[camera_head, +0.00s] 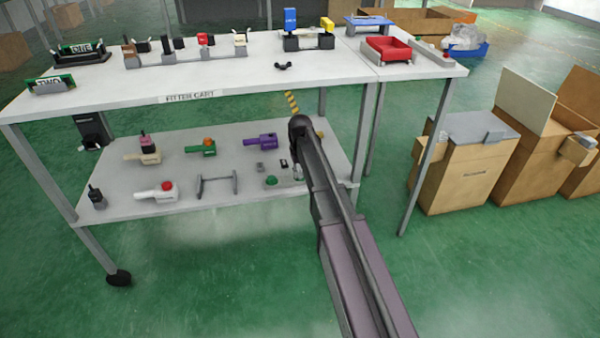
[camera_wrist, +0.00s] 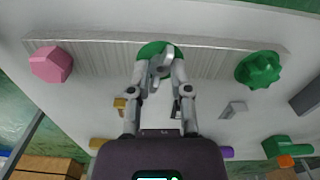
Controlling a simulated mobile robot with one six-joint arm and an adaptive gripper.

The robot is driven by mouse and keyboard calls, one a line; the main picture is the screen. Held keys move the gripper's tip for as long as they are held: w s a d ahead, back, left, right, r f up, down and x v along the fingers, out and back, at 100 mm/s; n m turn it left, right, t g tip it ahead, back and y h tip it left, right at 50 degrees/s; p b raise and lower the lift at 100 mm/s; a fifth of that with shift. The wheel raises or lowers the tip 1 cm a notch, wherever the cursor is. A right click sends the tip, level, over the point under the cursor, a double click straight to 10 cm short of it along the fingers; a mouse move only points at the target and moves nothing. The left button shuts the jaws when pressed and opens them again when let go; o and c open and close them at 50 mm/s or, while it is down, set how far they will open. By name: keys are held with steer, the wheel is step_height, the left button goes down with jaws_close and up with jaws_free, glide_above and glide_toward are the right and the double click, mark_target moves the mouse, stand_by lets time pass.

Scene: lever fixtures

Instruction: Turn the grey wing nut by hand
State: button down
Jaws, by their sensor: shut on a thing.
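The grey wing nut (camera_wrist: 162,66) sits on a round green base in the upper middle of the wrist view, on a light ribbed strip. My gripper (camera_wrist: 162,72) is shut on the wing nut, with one finger at each side; the fingers partly cover it. In the head view my arm hides the wing nut, and I cannot make out the jaws clearly at the front of the cart's lower shelf.
On the strip, a pink knob (camera_wrist: 51,64) is left of my gripper and a green lobed knob (camera_wrist: 258,69) right. The lower shelf (camera_head: 120,207) holds several levers, including a purple one (camera_head: 262,142). The white upper top (camera_head: 220,75) overhangs it.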

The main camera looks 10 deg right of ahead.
steer(key=shift+m, duration=0.5)
steer(key=c, duration=0.5)
jaws_free()
steer(key=shift+c, duration=0.2)
steer(key=shift+n, duration=0.5)
